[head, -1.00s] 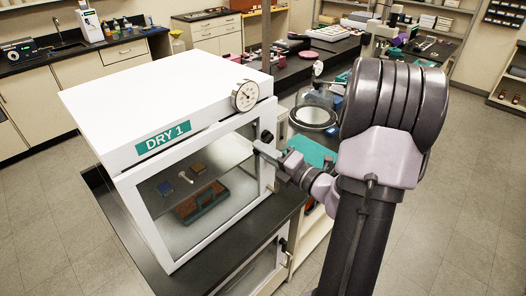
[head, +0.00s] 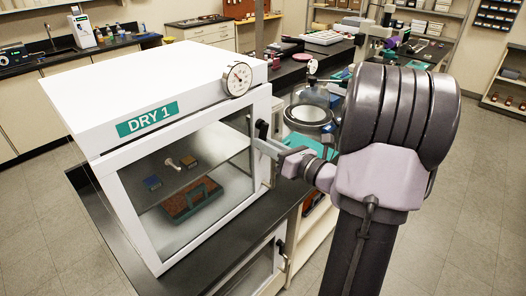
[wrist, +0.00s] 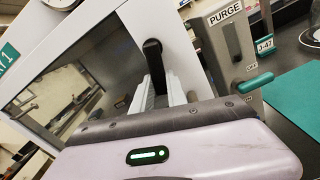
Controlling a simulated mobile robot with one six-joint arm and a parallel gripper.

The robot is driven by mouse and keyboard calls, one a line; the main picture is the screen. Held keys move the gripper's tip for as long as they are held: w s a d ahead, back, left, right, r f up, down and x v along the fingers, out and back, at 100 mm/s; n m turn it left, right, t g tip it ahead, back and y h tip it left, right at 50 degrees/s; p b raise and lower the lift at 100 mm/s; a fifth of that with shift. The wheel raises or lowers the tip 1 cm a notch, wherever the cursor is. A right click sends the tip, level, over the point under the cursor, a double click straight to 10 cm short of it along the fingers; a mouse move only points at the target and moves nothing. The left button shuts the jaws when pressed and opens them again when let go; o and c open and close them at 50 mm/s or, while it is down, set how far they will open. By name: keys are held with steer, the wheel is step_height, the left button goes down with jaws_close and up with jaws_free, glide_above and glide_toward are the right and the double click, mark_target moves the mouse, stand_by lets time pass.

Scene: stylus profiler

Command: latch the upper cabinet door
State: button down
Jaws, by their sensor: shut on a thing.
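The upper cabinet (head: 150,65) is a white box labelled DRY 1. Its door (head: 190,170) has a white frame and a clear pane and looks closed against the box. The black latch handle (head: 262,128) is on the door's right side; its upper part stands above my fingers. My gripper (head: 262,145) is at the handle, reaching in from the right. In the wrist view the black handle (wrist: 153,55) sits between my two pale fingers, and my gripper (wrist: 160,92) is shut on it. The handle's lower part is hidden by my gripper.
A grey PURGE panel (wrist: 228,40) with a teal-tipped lever (wrist: 253,82) stands right of the handle. A round gauge (head: 237,79) is on the cabinet's top right corner. A lower cabinet door (head: 255,270) is below the black counter. A teal mat (head: 310,145) lies behind my gripper.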

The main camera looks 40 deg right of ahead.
steer(key=shift+d+f+n+b, duration=0.1)
steer(key=shift+d+n+b, duration=0.25)
steer(key=shift+n+b, duration=0.4)
steer(key=shift+d+f+n+b, duration=0.1)
steer(key=shift+d+n+b, duration=0.3)
steer(key=shift+n, duration=0.45)
steer(key=shift+a+r, duration=0.1)
steer(key=c, duration=1.3)
jaws_free()
steer(key=s, duration=0.5)
steer(key=s+d+p, duration=0.1)
steer(key=s, duration=0.5)
steer(key=s+p, duration=0.1)
steer(key=s, duration=0.5)
steer(key=shift+s+d, duration=0.15)
steer(key=shift+d, duration=0.05)
